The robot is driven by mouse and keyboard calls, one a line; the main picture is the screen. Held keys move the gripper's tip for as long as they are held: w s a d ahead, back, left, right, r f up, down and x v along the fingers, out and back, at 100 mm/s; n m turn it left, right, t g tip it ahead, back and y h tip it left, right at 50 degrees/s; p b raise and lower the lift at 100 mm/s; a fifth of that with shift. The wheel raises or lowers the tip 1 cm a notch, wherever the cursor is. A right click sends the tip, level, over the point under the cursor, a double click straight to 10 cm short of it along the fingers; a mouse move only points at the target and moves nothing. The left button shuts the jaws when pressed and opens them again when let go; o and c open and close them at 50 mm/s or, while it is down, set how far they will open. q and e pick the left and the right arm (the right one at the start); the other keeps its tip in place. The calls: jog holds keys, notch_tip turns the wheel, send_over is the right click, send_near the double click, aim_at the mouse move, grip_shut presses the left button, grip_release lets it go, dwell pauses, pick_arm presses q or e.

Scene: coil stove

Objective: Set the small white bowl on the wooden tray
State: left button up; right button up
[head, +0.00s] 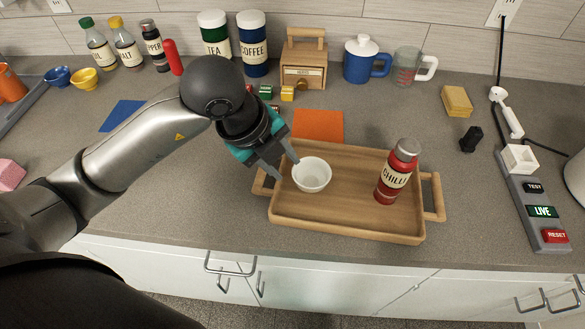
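The small white bowl (312,176) is upright and empty at the left end of the wooden tray (345,224), and appears to rest on its floor. My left gripper (288,169) is just left of the bowl, over the tray's left side. Its two fingers are apart with nothing visible between them, and the tips are close to the bowl's left rim. I cannot tell whether a fingertip touches the rim. My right gripper is out of view.
A red chilli bottle (393,177) stands on the tray's right part. An orange mat (318,125) lies behind the tray. A wooden box (303,72), blue mug (361,63) and measuring cup (407,66) stand at the back. A switch panel (540,211) is at right.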

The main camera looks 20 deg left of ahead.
pick_arm(q)
jog(key=v, duration=0.3)
